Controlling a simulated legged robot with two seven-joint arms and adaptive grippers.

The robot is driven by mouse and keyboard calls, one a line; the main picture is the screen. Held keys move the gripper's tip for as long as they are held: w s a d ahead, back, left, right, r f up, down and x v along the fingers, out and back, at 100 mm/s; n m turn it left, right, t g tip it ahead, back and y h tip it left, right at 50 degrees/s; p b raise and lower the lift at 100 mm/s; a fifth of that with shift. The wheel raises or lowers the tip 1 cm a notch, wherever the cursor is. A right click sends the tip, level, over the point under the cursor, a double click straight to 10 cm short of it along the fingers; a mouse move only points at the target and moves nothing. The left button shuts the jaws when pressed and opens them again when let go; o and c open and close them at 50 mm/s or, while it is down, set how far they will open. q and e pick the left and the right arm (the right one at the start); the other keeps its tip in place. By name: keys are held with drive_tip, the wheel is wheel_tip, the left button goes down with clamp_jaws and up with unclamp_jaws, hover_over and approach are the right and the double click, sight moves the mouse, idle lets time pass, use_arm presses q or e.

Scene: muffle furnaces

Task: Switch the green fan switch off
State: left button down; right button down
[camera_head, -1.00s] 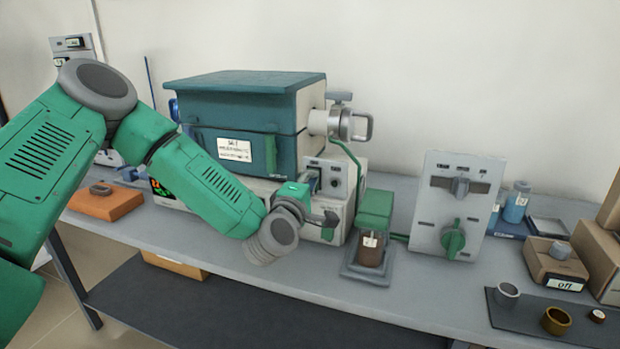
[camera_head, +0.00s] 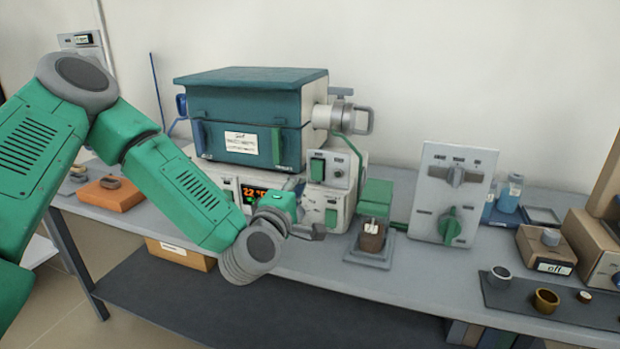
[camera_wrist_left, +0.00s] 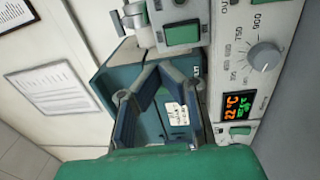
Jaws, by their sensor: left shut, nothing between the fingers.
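The teal muffle furnace (camera_head: 250,110) stands on a light-coloured base. Green rocker switches sit on the pale control box at its right: an upper one (camera_head: 317,168) beside a knob and a lower one (camera_head: 332,217). I cannot tell which is the fan switch. In the left wrist view a green switch (camera_wrist_left: 182,35) shows on a pale panel at the top. My left gripper (camera_head: 318,231) is shut and empty, in front of and below the lower switch, apparently apart from it. Its dark fingers (camera_wrist_left: 157,76) show in the wrist view. My right gripper is not in view.
A lit display (camera_wrist_left: 236,104) and grey knob (camera_wrist_left: 264,56) sit on the furnace base. A brown jar (camera_head: 371,235) on a stand and a grey control box (camera_head: 450,195) with a green knob stand to the right. A dark tray (camera_head: 510,300) holds crucibles.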

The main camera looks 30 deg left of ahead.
use_arm(q)
drive_tip(key=s+d+f+m+g+h, duration=0.35)
drive_tip(key=s+d+f+m, duration=0.25)
drive_tip(key=f, duration=0.4)
drive_tip(key=s+d+f+m+g+h, duration=0.35)
drive_tip(key=s+d+f+m, duration=0.2)
drive_tip(key=f, duration=0.45)
drive_tip(key=s+a+f+m+g+y, duration=0.1)
drive_tip(key=s+f+m+g, duration=0.4)
drive_tip(key=s, duration=0.6)
drive_tip(key=s+a+f+m+g+y, duration=0.1)
drive_tip(key=s+a+f+m+g, duration=0.2)
drive_tip(key=s+f+g, duration=0.3)
drive_tip(key=s+f+m, duration=0.1)
drive_tip(key=s+f, duration=0.2)
drive_tip(key=s, duration=0.3)
drive_tip(key=shift+m+y, duration=0.35)
drive_tip(key=shift+y, duration=0.05)
